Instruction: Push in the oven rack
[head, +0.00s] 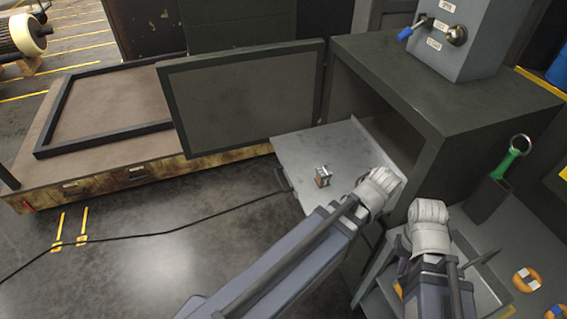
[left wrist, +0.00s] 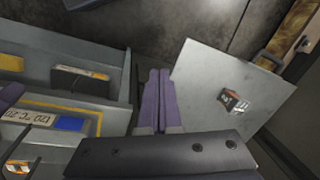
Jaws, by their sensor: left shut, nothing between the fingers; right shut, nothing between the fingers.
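The oven rack (head: 300,150) is a flat grey plate sticking out of the open front of the dark oven (head: 440,120). It also shows in the left wrist view (left wrist: 205,72), with a handle (left wrist: 268,60) at its outer edge. A small metal and brown block (head: 323,177) sits on the rack. My left gripper (left wrist: 160,75) is shut and empty beside the rack's edge; I cannot tell whether it touches. In the head view its wrist covers part of the rack. My right gripper (head: 430,225) is shut and empty, to the right of the left wrist, its fingers mostly hidden.
The oven door (head: 240,95) stands open to the left. A grey control box (head: 460,40) with a blue-handled switch is on top. A green-handled tool (head: 512,158) stands at the right, above a bench (head: 500,235) with orange parts. A black cable crosses the floor.

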